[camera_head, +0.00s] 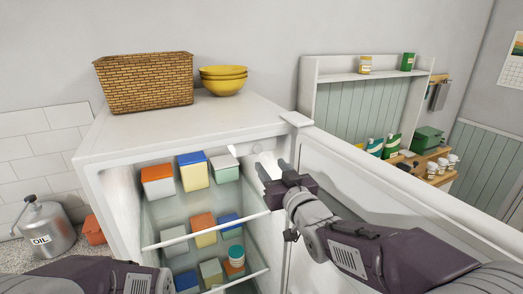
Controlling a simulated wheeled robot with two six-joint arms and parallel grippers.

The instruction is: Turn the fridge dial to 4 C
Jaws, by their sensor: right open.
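The white fridge (170,142) stands with its door (385,195) swung open to the right. A small pale knob-like part (232,150) shows high inside, near the right wall. I cannot tell for sure if it is the dial, and no numbers are readable. My right gripper (268,168) is open and empty at the upper right of the fridge opening, just right of that part. Its pale fingers point into the fridge, and I cannot tell if they touch anything.
Several coloured tubs (194,172) stand on the fridge's glass shelves. A wicker basket (146,82) and yellow bowls (224,80) sit on top. An oil can (44,230) stands at left. A shelf unit (352,78) is behind the door.

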